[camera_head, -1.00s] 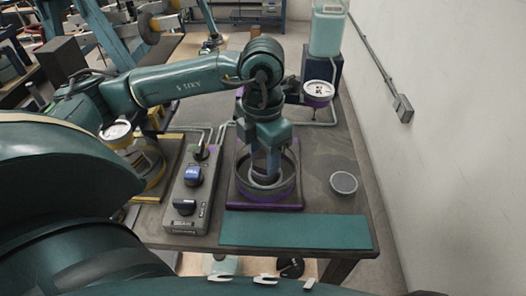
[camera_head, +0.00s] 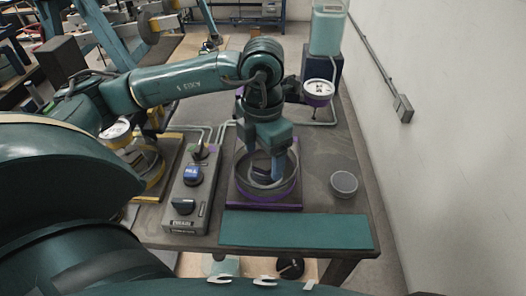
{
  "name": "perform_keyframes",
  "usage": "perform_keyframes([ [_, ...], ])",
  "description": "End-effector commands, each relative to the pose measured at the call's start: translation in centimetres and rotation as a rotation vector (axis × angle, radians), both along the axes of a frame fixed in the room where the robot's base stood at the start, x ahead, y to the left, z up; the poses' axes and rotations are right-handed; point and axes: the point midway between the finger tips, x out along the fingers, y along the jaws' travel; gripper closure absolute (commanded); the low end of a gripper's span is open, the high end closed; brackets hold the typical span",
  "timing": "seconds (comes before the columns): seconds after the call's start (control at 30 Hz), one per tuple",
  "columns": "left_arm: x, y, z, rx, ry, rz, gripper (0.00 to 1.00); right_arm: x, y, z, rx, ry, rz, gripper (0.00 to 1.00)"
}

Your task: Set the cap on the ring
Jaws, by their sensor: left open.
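A wide dark ring (camera_head: 238,178) stands on a purple-edged base (camera_head: 265,206) in the middle of the table. My left gripper (camera_head: 278,172) reaches down from above, with its blue-grey fingers over and partly inside the ring. It is open. A paler round rim shows inside the ring under the fingers; I cannot tell whether it is the cap or part of the fixture. A small round grey piece (camera_head: 344,184) lies apart on the table to the right; I cannot tell whether that is the cap. My right gripper is not in view.
A grey control box (camera_head: 191,185) with knobs stands left of the ring. A teal mat (camera_head: 295,231) lies along the front edge. A purple-and-white gauge (camera_head: 318,91) and a pale green tank (camera_head: 327,28) stand behind. The wall is at right.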

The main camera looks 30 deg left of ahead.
Motion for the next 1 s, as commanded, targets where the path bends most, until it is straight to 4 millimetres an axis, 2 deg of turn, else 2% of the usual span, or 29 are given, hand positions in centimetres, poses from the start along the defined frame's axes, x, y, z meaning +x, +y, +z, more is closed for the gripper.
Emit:
perform_keyframes([
  [0.37,0.0,0.0,0.0,0.0,0.001,0.0,0.26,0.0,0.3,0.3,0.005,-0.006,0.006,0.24],
  [0.5,0.1,0.0,3.2,-0.001,-0.007,0.0,0.26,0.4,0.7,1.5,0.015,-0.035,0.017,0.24],
  [0.8,0.1,0.0,10.4,0.0,-0.004,0.0,0.26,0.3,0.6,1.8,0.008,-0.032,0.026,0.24],
  [1.0,0.0,0.1,12.6,0.001,-0.001,0.001,0.26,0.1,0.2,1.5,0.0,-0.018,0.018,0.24],
])
